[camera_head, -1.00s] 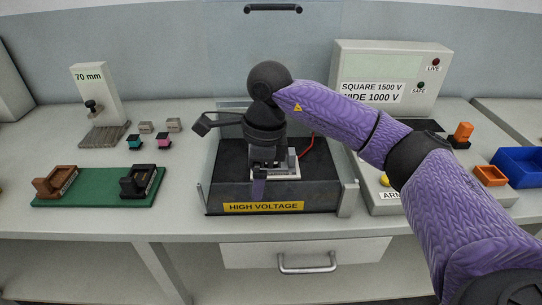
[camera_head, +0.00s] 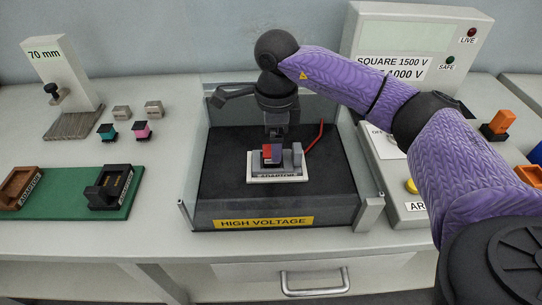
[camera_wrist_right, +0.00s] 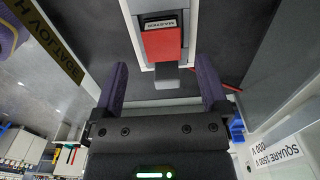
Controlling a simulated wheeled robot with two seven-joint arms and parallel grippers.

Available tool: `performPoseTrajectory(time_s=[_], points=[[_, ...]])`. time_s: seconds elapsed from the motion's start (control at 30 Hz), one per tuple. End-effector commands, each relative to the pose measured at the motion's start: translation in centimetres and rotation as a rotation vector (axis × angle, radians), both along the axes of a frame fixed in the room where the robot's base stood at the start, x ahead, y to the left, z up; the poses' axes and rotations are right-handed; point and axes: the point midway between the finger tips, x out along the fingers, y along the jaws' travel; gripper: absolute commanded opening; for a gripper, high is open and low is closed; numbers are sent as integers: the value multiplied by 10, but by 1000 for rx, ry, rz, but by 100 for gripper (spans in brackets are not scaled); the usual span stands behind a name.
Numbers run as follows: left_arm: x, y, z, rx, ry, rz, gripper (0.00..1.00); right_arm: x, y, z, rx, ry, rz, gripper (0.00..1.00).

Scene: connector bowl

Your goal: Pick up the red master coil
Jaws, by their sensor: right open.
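The red master coil (camera_head: 267,151), a small block with a red face, sits on the white adapter base (camera_head: 262,179) inside the high-voltage box. In the right wrist view the red coil (camera_wrist_right: 162,43) is ahead of the fingers, near the top middle. My right gripper (camera_wrist_right: 163,88) is open, with its two purple fingers apart and nothing between them. In the head view the right gripper (camera_head: 273,132) hangs just behind and above the coil; its fingertips are partly hidden there. My left gripper is not in view.
The box has clear side walls and a front edge with a yellow HIGH VOLTAGE label (camera_head: 264,222). A red lead (camera_head: 315,138) runs at the coil's right. A green board (camera_head: 75,196) with a black adapter (camera_head: 108,187) lies left. Small coloured blocks (camera_head: 108,132) stand behind it.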

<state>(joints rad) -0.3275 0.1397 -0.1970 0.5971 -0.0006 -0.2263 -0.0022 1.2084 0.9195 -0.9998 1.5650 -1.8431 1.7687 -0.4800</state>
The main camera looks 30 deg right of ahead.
Motion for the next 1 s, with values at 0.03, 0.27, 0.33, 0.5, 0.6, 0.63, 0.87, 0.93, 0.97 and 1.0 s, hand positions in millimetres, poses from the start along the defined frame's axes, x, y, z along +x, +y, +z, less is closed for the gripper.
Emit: performPoseTrajectory(time_s=[0.03, 0.27, 0.33, 0.5, 0.6, 0.63, 0.87, 0.93, 0.97, 1.0], points=[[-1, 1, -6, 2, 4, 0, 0, 0, -3, -12, -1, 3, -2, 94], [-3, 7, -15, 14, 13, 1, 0, 1, -6, -42, 1, -1, -1, 94], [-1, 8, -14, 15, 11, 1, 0, 1, -6, -40, 0, -1, -1, 94], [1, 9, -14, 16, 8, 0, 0, 1, -6, -40, 0, -1, -1, 69], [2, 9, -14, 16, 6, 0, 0, 1, -6, -40, 0, -1, -1, 48], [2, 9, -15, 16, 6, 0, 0, 1, -6, -40, 0, -1, -1, 41], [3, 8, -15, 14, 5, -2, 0, 1, -6, -40, 0, -1, -1, 0], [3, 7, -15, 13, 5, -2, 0, 1, -6, -40, 0, -1, -1, 0], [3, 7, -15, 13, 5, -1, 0, 1, -6, -40, 0, -1, -1, 0], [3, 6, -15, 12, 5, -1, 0, 1, -6, -40, 0, -1, -1, 0]])
